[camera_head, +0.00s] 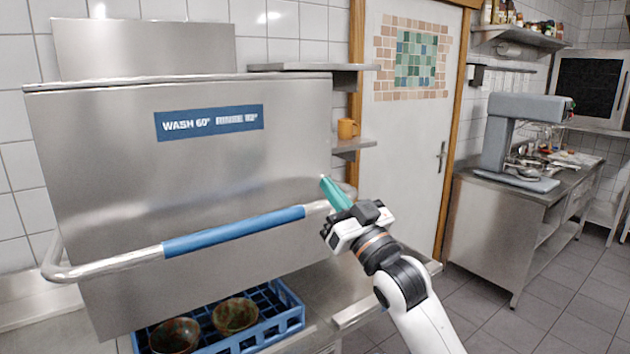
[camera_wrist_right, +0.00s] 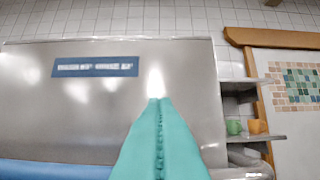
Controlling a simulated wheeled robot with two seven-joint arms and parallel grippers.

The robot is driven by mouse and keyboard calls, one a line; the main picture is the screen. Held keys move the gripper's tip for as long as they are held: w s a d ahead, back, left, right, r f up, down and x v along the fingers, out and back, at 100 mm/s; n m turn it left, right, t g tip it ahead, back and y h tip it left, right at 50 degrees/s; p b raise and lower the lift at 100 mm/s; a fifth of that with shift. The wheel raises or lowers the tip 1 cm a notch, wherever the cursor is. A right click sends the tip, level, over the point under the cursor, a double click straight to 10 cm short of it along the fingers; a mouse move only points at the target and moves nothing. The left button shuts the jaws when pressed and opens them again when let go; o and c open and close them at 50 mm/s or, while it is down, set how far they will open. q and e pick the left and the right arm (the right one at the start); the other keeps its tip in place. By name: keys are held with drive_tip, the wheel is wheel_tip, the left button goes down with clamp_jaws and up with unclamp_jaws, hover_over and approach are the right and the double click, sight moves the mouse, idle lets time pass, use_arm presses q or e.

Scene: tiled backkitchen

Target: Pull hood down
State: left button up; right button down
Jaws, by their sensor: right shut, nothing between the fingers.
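The steel dishwasher hood (camera_head: 120,170) fills the left of the head view, with a blue "WASH 60°" label (camera_head: 209,122). It is raised; its lower edge is above a blue rack. A bent steel handle with a blue grip (camera_head: 235,232) runs across its front. My right gripper (camera_head: 328,186) is at the handle's right end, its teal fingers shut with nothing between them and pointing at the hood's right side. I cannot tell whether they touch it. In the right wrist view the closed fingers (camera_wrist_right: 160,110) point at the hood (camera_wrist_right: 190,75), with the blue grip (camera_wrist_right: 50,169) lower left. My left gripper is not in view.
A blue rack (camera_head: 290,322) with bowls (camera_head: 236,315) stands under the hood. Wall shelves (camera_head: 352,145), one with an orange mug (camera_head: 347,129), are close at the hood's right. A door (camera_head: 405,150) and a mixer on a steel counter (camera_head: 500,200) stand farther right.

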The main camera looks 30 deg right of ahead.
drive_tip(key=r+p+x, duration=0.1)
drive_tip(key=p+x, duration=0.2)
drive_tip(key=x, duration=0.3)
drive_tip(key=shift+f+p, duration=0.4)
drive_tip(key=shift+f, duration=2.3)
